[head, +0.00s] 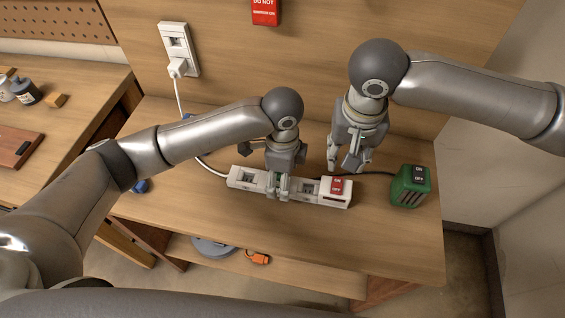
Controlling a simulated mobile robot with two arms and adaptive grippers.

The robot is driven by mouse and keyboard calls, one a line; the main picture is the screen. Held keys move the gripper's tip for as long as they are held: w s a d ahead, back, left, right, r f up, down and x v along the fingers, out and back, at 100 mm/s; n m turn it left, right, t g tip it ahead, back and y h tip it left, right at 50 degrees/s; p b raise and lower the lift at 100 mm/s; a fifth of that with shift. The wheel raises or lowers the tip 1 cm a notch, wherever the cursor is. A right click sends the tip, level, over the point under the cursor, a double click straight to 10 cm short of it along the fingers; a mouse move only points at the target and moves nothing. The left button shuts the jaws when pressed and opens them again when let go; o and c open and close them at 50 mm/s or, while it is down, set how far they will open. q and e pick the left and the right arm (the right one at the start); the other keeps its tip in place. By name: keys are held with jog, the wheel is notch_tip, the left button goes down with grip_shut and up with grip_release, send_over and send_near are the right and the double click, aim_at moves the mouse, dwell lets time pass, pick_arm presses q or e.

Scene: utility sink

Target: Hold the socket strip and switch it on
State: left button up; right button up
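The white socket strip (310,190) lies on the wooden bench top, with a red switch marked ON and OFF (337,186) at its right end. My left gripper (278,188) is at the middle of the strip, with its fingers closed down around the strip's body. My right gripper (342,166) is above and behind the switch end. Its fingers are apart and empty, and it looks clear of the switch. The switch's exact tilt is too small to tell.
A green box with an ON/OFF switch (410,187) stands right of the strip, joined by a dark cable. A white plug (177,67) sits in the wall outlet (180,45). A red sign (265,11) hangs above. An orange item (258,257) lies on the lower shelf.

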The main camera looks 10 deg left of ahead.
aim_at(338, 180)
pick_arm(q)
jog(key=shift+f, duration=1.25)
jog(key=c, duration=1.3)
jog(key=shift+c, duration=0.7)
pick_arm(e)
jog(key=shift+c, duration=0.5)
jog(key=shift+w+n, duration=0.1)
jog(key=shift+n, duration=0.2)
jog(key=c, duration=0.5)
jog(key=shift+w+f+n, duration=0.1)
jog(key=shift+w+n, duration=0.05)
jog(key=shift+n, duration=0.15)
grip_shut()
jog(key=shift+w+f+n+g, duration=0.1)
jog(key=shift+f+n+g, duration=0.15)
jog(key=shift+f+n, duration=0.6)
jog(key=shift+w+f+n+g, duration=0.2)
jog(key=shift+f+n, duration=0.1)
jog(key=shift+f, duration=1.15)
jog(key=shift+w+f+n+g, duration=0.1)
jog(key=shift+f+n+g, duration=0.15)
jog(key=shift+f+n, duration=0.6)
